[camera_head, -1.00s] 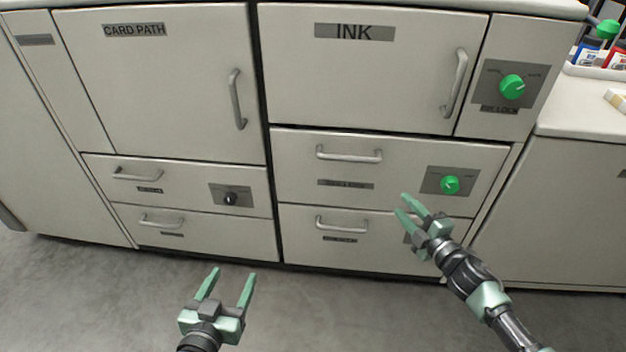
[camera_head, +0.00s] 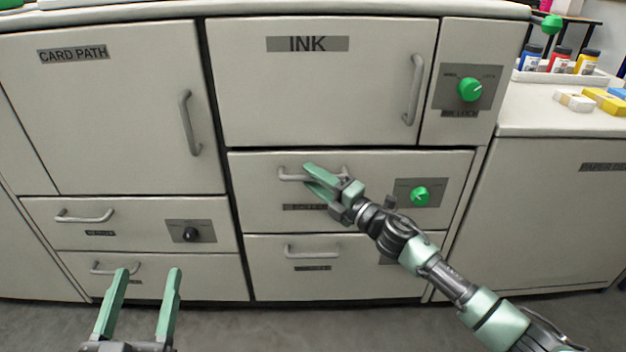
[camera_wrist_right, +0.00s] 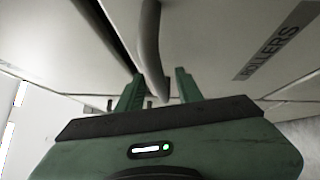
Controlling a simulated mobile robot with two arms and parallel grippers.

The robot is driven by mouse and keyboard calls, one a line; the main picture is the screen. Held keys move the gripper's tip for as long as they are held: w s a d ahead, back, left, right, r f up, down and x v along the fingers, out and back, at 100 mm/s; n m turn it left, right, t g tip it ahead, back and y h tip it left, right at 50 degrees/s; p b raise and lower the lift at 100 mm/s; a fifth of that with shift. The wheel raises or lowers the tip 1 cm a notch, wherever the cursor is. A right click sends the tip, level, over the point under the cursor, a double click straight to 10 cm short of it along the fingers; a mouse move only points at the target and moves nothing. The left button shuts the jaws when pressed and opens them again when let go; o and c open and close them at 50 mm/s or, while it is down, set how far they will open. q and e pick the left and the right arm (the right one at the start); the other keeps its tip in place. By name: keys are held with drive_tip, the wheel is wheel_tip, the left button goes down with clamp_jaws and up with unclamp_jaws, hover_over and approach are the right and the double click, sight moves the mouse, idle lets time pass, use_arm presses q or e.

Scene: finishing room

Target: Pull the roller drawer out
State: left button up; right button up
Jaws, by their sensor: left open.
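The roller drawer (camera_head: 262,208) is the pale front under the INK door; its face appears flush with the cabinet. Its grey bar handle (camera_head: 288,177) runs sideways near the top. In the right wrist view the label ROLLERS (camera_wrist_right: 280,40) can be read. My right gripper (camera_head: 309,177) is at the handle. In the right wrist view the handle (camera_wrist_right: 153,70) lies between its two fingers, with a gap on each side, so the jaws look open around it. My left gripper (camera_head: 148,274) is open and empty, low in front of the left drawers.
A green knob (camera_head: 420,196) is on the roller drawer's right, and another green knob (camera_head: 470,90) is beside the INK door (camera_head: 310,95). Another drawer (camera_head: 350,275) is below. A side counter (camera_head: 530,120) with bottles is at the right. Grey floor lies in front.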

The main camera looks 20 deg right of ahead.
drive_tip(key=shift+w, duration=0.15)
clamp_jaws()
idle(1.4)
